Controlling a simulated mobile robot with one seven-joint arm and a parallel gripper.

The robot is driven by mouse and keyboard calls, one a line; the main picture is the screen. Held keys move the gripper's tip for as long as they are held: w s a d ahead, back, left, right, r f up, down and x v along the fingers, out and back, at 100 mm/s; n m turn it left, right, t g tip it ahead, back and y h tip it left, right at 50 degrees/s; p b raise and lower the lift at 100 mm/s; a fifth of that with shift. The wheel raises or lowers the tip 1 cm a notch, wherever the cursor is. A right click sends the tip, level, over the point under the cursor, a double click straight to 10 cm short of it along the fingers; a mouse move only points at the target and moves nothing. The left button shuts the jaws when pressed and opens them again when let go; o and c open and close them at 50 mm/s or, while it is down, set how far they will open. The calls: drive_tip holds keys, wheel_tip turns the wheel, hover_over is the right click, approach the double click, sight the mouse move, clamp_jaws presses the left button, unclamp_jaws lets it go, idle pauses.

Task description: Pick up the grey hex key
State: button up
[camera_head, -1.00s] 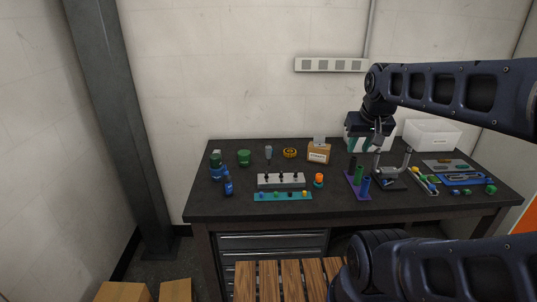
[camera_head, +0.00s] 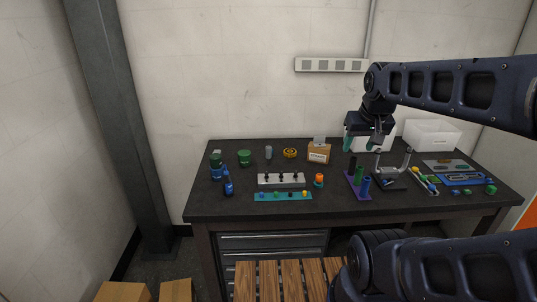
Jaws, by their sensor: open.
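My gripper (camera_head: 361,143) is open and empty, with its fingers pointing down above the back right part of the dark workbench (camera_head: 225,205). It hangs in front of a white bin at the back. I cannot make out the grey hex key for certain at this size. A light grey block (camera_head: 280,180) with several small dark pieces standing on it is at the middle of the bench, left of and below my gripper in the picture.
A purple stand (camera_head: 356,191) with coloured tubes and a dark metal fixture (camera_head: 389,183) stand below my gripper. A cardboard box (camera_head: 318,154), blue bottle (camera_head: 228,187) and teal strip (camera_head: 266,197) are further left. A white bin (camera_head: 432,136) and blue tray (camera_head: 467,179) are right.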

drive_tip(key=w+a+r+n+h, duration=0.1)
drive_tip(key=w+a+n, duration=0.1)
drive_tip(key=w+n, duration=0.75)
drive_tip(key=n+h, duration=0.1)
drive_tip(key=n, duration=2)
hover_over(269, 153)
drive_tip(key=s+a, duration=0.2)
wheel_tip(269, 153, down, 21)
drive_tip(key=shift+w+f+g, duration=0.3)
drive_tip(key=shift+w+g, duration=0.1)
drive_tip(key=shift+m, duration=0.25)
drive_tip(key=x, duration=1)
drive_tip(key=shift+d, duration=0.2)
drive_tip(key=shift+c, duration=0.2)
drive_tip(key=c, duration=1)
